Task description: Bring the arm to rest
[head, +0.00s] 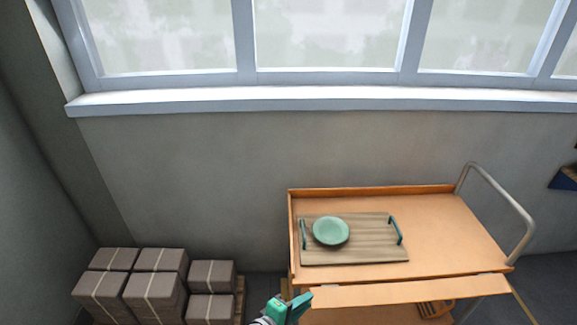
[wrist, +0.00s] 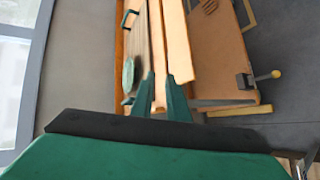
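My gripper (head: 296,303) shows at the bottom of the head view, in front of the cart's near left corner. In the wrist view its two green fingers (wrist: 162,76) are apart, with no object held between them. A green plate (head: 331,231) lies on a wooden tray (head: 365,252) with two dark green handles, on top of an orange cart (head: 440,235). The plate also shows edge-on in the wrist view (wrist: 128,73), left of the fingers. The gripper is apart from the plate and tray.
A wall with a window sill (head: 320,101) is behind. The cart top right of the tray is clear.

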